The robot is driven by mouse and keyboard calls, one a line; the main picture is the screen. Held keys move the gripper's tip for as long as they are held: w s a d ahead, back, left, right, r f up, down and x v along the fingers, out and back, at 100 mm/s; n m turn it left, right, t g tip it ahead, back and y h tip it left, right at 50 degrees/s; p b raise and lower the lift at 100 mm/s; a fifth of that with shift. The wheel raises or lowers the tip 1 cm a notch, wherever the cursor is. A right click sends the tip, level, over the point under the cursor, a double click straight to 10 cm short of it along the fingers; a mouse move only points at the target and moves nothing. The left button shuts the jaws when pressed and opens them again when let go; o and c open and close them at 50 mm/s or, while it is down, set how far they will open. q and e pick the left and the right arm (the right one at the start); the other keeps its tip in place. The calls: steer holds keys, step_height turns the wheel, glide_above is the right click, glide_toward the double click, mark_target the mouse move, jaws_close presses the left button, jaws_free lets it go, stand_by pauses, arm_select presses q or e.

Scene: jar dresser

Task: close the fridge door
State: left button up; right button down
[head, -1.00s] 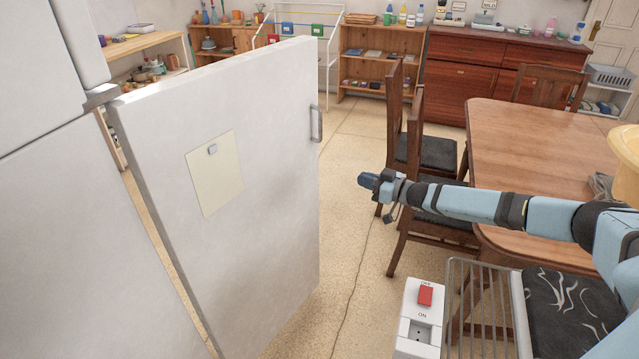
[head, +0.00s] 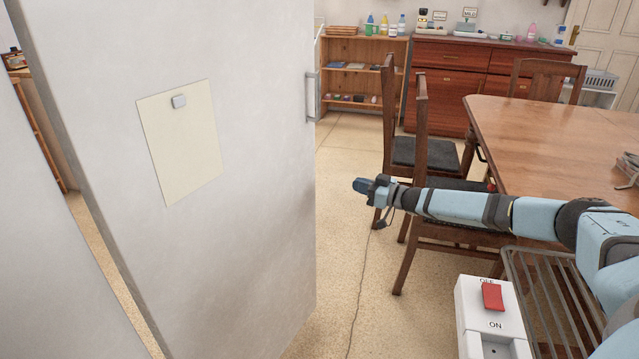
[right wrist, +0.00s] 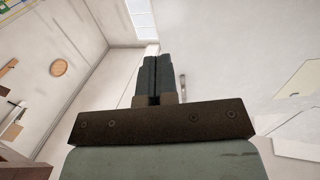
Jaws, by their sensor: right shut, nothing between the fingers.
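The white fridge door (head: 250,190) stands open in the head view. It carries a pinned sheet of paper (head: 182,145) and a grey handle (head: 313,97) near its far edge. A gap with floor showing lies between the door and the fridge body (head: 50,260) at the left. My right gripper (head: 360,185) is to the right of the door, apart from it in the picture. In the right wrist view its fingers (right wrist: 157,75) are shut with nothing between them, and the door's handle (right wrist: 182,88) shows just right of them. My left gripper is not in view.
A wooden table (head: 560,140) with dark chairs (head: 425,145) stands at the right. A wire rack (head: 555,300) and a white switch box (head: 490,320) are at the lower right. A shelf (head: 360,80) and a red-brown dresser (head: 450,75) stand at the back. Floor between door and chairs is clear.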

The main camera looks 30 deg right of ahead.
steer(key=b, duration=0.2)
glide_toward(313, 171)
steer(key=b+x, duration=0.2)
steer(key=x, duration=0.4)
steer(key=shift+w+f, duration=0.1)
steer(key=shift+w, duration=0.05)
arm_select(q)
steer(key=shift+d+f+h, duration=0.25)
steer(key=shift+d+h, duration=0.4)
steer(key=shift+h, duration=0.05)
arm_select(e)
steer(key=shift+w+a, duration=0.3)
steer(key=shift+w, duration=0.3)
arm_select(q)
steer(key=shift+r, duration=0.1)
